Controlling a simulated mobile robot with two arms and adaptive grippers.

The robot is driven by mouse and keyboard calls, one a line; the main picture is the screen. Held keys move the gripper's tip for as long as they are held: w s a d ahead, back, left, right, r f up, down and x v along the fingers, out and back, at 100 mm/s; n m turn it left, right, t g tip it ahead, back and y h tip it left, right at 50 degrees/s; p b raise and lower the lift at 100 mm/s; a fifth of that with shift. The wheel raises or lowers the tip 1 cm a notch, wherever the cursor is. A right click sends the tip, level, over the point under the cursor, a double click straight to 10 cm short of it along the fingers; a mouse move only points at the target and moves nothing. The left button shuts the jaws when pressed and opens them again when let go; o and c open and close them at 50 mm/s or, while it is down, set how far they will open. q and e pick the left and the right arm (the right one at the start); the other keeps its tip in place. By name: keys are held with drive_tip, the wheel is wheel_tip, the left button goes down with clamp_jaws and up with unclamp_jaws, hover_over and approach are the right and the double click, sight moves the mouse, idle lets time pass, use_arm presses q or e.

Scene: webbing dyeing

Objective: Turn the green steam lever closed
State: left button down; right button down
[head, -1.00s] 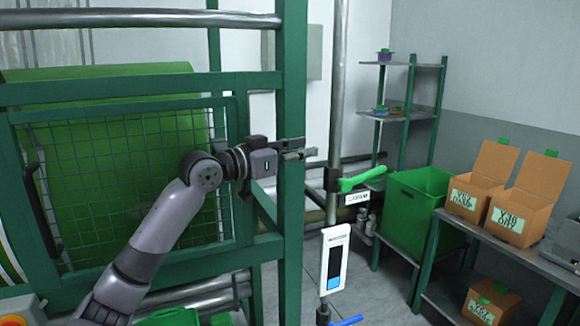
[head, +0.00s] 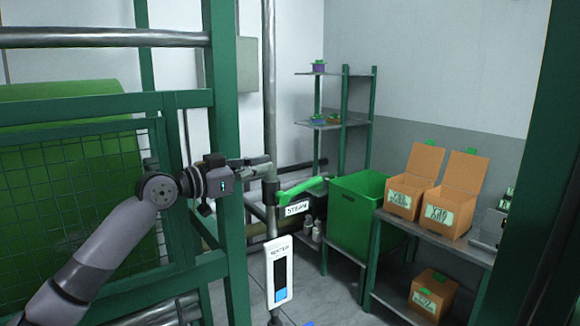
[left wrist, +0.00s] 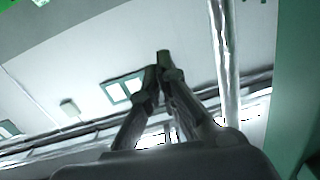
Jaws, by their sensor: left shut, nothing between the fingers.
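The green steam lever (head: 302,188) sits on a vertical grey pipe (head: 270,90), with its handle reaching to the right and slightly up. A white steam label (head: 297,209) hangs just below it. My left gripper (head: 268,165) is shut and empty. In the head view it appears just above and left of the lever, apart from it. Its fingers also show in the left wrist view (left wrist: 163,70), closed together against the wall and ceiling. The lever is not recognisable in the left wrist view. My right gripper is not in view.
A green frame post (head: 226,150) stands close behind my left wrist, with a mesh guard (head: 75,180) left of it. A white gauge panel (head: 279,270) is below the lever. A green bin (head: 355,220) and a bench with orange boxes (head: 452,203) stand to the right.

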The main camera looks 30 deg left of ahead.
use_arm(q)
drive_tip(key=w+f+m+p, duration=0.1)
drive_tip(key=w+p, duration=0.1)
drive_tip(key=w, duration=0.2)
drive_tip(key=p, duration=0.6)
hover_over(306, 186)
drive_tip(key=s, duration=0.3)
drive_tip(key=shift+w+f, duration=0.3)
drive_tip(key=shift+f, duration=0.5)
drive_tip(key=shift+w+f, duration=0.35)
drive_tip(key=shift+f, duration=0.45)
drive_tip(key=shift+w+f, duration=0.3)
drive_tip(key=shift+f, duration=0.5)
